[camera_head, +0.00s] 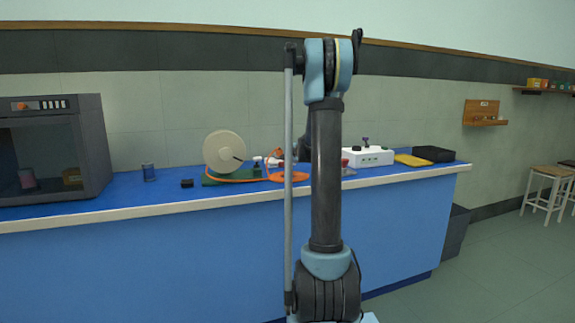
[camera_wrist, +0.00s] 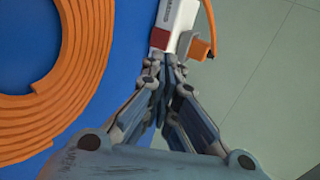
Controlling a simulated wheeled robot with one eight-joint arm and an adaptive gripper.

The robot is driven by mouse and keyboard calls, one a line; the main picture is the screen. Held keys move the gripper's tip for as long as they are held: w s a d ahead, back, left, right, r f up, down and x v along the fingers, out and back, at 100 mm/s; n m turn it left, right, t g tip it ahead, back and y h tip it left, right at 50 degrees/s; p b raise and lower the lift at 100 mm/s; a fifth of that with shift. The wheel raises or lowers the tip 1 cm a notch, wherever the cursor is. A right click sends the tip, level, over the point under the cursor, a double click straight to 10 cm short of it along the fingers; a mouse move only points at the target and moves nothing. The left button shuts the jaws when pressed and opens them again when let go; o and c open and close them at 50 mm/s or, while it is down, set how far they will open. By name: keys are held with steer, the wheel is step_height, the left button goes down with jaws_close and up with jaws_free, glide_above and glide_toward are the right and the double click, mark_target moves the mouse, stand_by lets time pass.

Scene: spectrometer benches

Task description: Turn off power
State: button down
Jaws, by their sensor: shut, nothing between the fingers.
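In the wrist view, a white power strip (camera_wrist: 181,14) lies at the edge of the blue bench top, running up and out of the frame. A red switch (camera_wrist: 160,38) sits on its near end. My gripper (camera_wrist: 166,68) is shut and empty, its fingertips just below the red switch and overlapping the strip's near end. I cannot tell if they touch it. An orange plug and cord (camera_wrist: 202,46) stand at the strip's right side. In the head view my arm hides most of this spot.
A coiled orange cable (camera_wrist: 72,70) lies left of my gripper. A dark cabinet (camera_head: 92,140) stands left.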

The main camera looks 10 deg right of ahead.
steer(key=s+r, duration=0.5)
steer(key=s, duration=0.1)
steer(key=shift+d, duration=0.3)
steer(key=s+a+n, duration=0.1)
steer(key=s+a, duration=0.1)
steer(key=s, duration=0.2)
steer(key=s+a+f+n+g, duration=0.1)
steer(key=s+a+n, duration=0.1)
steer(key=s, duration=0.2)
steer(key=s+a+n+g, duration=0.1)
steer(key=s, duration=0.3)
steer(key=shift+s+a+f+y, duration=0.15)
steer(key=shift+a+f+y, duration=0.15)
steer(key=shift+a+f, duration=0.1)
steer(key=s+f+n+g+h, duration=0.1)
steer(key=s+f+n, duration=0.3)
steer(key=s, duration=1)
steer(key=s+a+f+n+g, duration=0.1)
steer(key=s+f+n+g, duration=0.3)
steer(key=s+f, duration=0.4)
steer(key=s+a+f+n+g+h, duration=0.1)
steer(key=s+f+n+g, duration=0.2)
steer(key=s, duration=1.7)
step_height(320, 180, down, 4)
steer(key=shift+r+n+h, duration=0.15)
steer(key=shift+n+h, duration=0.15)
steer(key=shift+n, duration=0.4)
steer(key=shift+a, duration=0.1)
steer(key=shift+w+f, duration=0.2)
steer(key=shift+w, duration=0.3)
